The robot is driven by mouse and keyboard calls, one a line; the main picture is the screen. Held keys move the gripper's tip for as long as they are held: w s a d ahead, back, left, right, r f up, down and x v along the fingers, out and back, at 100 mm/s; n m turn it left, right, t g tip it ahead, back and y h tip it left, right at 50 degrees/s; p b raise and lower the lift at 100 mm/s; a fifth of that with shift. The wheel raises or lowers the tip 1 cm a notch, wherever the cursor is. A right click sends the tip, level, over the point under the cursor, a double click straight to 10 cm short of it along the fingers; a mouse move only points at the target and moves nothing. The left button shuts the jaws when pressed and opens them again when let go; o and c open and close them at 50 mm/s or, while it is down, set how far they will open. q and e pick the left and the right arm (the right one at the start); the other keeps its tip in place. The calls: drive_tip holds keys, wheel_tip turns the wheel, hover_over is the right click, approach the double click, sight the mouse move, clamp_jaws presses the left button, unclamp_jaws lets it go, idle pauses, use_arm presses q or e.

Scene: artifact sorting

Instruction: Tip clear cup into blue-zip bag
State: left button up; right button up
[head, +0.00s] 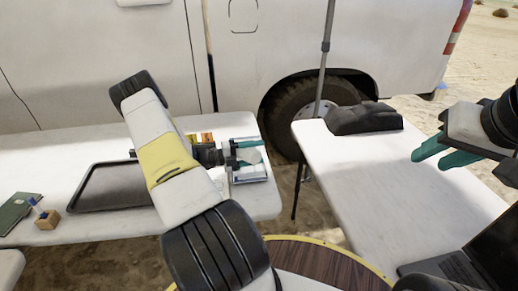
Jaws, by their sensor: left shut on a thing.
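My left gripper (241,155) is over the right end of the left table, its teal fingers partly hidden by its own wrist. It is shut on a pale, see-through round thing that looks like the clear cup (253,156). The cup's tilt and contents are too small to tell. A flat pale bag with blue edging (252,175) lies beneath and around the cup, on the table; whether its mouth is open cannot be told.
A dark tray (104,190), a green notebook (18,211) and a small wooden holder (47,219) are on the left table (258,205). Orange labels (206,137) stand behind the gripper. The right table (400,190) bears a dark lump (363,118) and a laptop (462,266).

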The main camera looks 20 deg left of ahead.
use_arm(q)
drive_tip(key=shift+r, duration=0.9)
drive_tip(key=shift+f, duration=1.4)
drive_tip(key=b, duration=0.3)
